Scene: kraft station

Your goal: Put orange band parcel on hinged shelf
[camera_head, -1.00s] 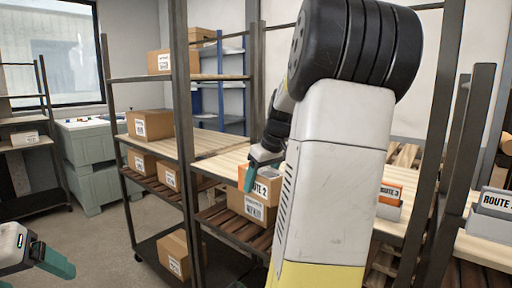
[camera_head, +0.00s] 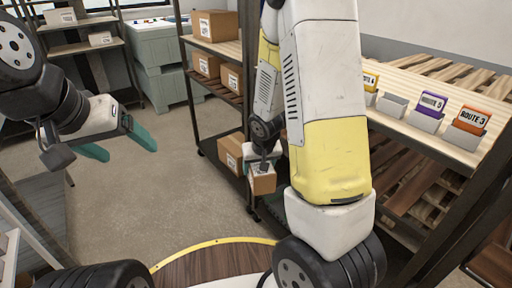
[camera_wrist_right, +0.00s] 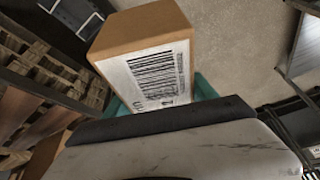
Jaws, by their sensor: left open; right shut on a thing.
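My right gripper (camera_wrist_right: 160,100) is shut on a brown cardboard parcel (camera_wrist_right: 145,28) with a white barcode label. In the head view this parcel (camera_head: 263,184) hangs below my right wrist, beside the rack's lower part. No orange band shows on its visible faces. My right gripper (camera_head: 264,168) is mostly hidden in the head view by the arm and parcel. My left gripper (camera_head: 120,143) is open and empty over the floor at left. Slatted brown shelves (camera_head: 412,190) show under the pale wooden shelf at right; I cannot tell which shelf is hinged.
Another carton (camera_head: 231,150) sits low in the rack, close behind the held parcel. More cartons (camera_head: 214,24) stand on the shelves above. Route card holders (camera_head: 425,119) line the pale shelf (camera_head: 395,128) at right. The grey floor (camera_head: 150,190) between my arms is clear.

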